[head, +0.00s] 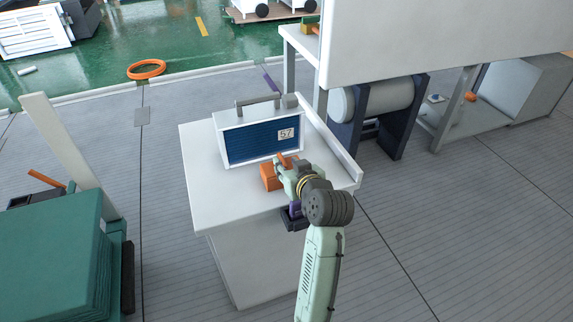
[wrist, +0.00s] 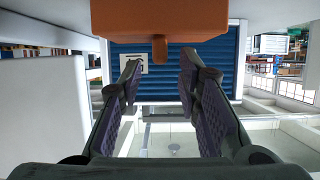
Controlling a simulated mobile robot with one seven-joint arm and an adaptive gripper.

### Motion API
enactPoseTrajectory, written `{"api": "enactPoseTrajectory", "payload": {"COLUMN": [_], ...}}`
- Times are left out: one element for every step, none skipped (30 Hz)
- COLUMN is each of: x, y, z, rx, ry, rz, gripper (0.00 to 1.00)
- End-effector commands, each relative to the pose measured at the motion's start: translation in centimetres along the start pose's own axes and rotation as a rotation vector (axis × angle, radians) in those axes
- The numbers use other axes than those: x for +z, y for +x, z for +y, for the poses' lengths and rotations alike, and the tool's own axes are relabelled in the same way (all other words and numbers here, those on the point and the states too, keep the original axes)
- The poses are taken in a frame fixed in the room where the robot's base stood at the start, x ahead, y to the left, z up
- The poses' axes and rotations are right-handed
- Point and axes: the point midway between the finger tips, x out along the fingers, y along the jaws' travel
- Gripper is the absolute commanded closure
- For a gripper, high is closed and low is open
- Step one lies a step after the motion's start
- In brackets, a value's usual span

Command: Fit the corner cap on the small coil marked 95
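The orange corner cap (head: 268,177) is at the front right of the white bench, in front of a small white coil (head: 263,138) with blue fins, a handle and a label reading 57. No label reading 95 shows. In the wrist view, the cap (wrist: 160,18) is large at the top centre, its short peg pointing down in the picture, with the coil's blue fins (wrist: 215,60) behind. My gripper (wrist: 160,64) has its dark, purple-padded fingers spread, one either side of the peg's line, apparently empty. In the head view, my wrist hides part of the cap.
A dark stand with a grey roller (head: 375,98) is behind right. A green box (head: 55,255) stands left, with clear floor between.

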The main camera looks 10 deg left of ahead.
Motion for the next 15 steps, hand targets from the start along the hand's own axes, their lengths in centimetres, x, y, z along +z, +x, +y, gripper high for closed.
{"api": "enactPoseTrajectory", "payload": {"x": [0.2,0.2,0.2,0.1,0.1,0.2,0.1,0.1,0.1,0.1,-0.4,-0.5,-0.4,-0.4,-0.3], "y": [-1.0,-1.6,-2.5,-3.2,-4.0,-5.0,-5.8,-6.5,-7.5,-8.1,-8.7,-9.1,-9.3,-9.6,-9.9], "z": [0.1,0.1,0.1,0.1,0.1,0.1,0.1,0.1,0.1,0.1,0.0,0.0,0.0,0.0,0.0], "rx": [0.003,0.003,0.004,0.005,0.004,0.005,0.005,0.005,0.005,0.004,0.001,0.0,0.0,0.0,0.0], "ry": [0.0,0.0,-0.001,0.0,-0.001,-0.002,-0.002,-0.001,-0.001,-0.001,0.001,0.003,0.003,0.003,0.002], "rz": [0.001,0.002,0.002,0.003,0.003,0.002,0.003,0.003,0.002,0.002,-0.004,-0.005,-0.005,-0.005,-0.004], "gripper": [0.69,0.69,0.69,0.69,0.69,0.69,0.69,0.69,0.69,0.69,0.69,0.69,0.69,0.69,0.69]}}
